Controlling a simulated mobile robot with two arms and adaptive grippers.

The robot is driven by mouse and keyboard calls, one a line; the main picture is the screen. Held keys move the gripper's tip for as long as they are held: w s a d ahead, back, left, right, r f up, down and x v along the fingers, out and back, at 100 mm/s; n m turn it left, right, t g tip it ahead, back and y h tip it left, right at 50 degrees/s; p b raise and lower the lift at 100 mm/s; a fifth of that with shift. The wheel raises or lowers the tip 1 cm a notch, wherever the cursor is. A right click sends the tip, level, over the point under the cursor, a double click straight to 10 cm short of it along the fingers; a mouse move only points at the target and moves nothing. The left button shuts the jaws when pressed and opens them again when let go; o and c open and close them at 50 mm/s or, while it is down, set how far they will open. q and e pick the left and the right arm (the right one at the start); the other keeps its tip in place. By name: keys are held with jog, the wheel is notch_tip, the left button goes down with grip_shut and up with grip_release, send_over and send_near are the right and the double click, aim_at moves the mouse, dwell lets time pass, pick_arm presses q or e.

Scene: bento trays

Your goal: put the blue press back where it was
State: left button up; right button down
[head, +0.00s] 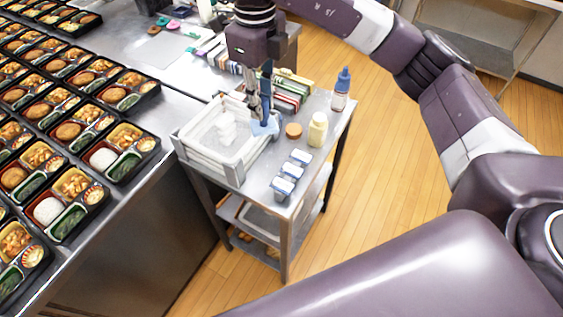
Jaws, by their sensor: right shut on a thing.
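My right gripper (260,108) points down over the small metal cart (251,190), its arm reaching in from the upper right. It is shut on the blue press (265,129), which shows as a light blue piece below the fingers. The press is at the right edge of the white tray (194,167), left of a round brown item (293,130). The fingers hide part of the press, and I cannot tell whether it touches the cart top. My left gripper is not in view.
A yellow bottle (318,130) and a blue-capped bottle (341,90) stand right of the press. Colourful packets (293,88) lie behind. Bento trays (105,155) fill the left counter.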

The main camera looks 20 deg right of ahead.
aim_at(258, 122)
jog(key=f, duration=0.2)
jog(key=a+f, duration=0.1)
jog(key=f, duration=0.2)
jog(key=shift+f, duration=0.1)
jog(key=f+p, duration=0.2)
jog(key=f, duration=0.5)
jog(key=f+p, duration=0.2)
jog(key=f, duration=0.4)
jog(key=shift+d+f, duration=0.2)
jog(key=shift+f, duration=0.35)
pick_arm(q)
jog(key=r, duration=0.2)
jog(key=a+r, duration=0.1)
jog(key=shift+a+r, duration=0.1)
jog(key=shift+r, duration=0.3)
pick_arm(e)
jog(key=shift+f+b, duration=0.2)
jog(key=shift+b, duration=0.1)
jog(key=c, duration=1.7)
grip_release()
jog(key=shift+c, duration=0.2)
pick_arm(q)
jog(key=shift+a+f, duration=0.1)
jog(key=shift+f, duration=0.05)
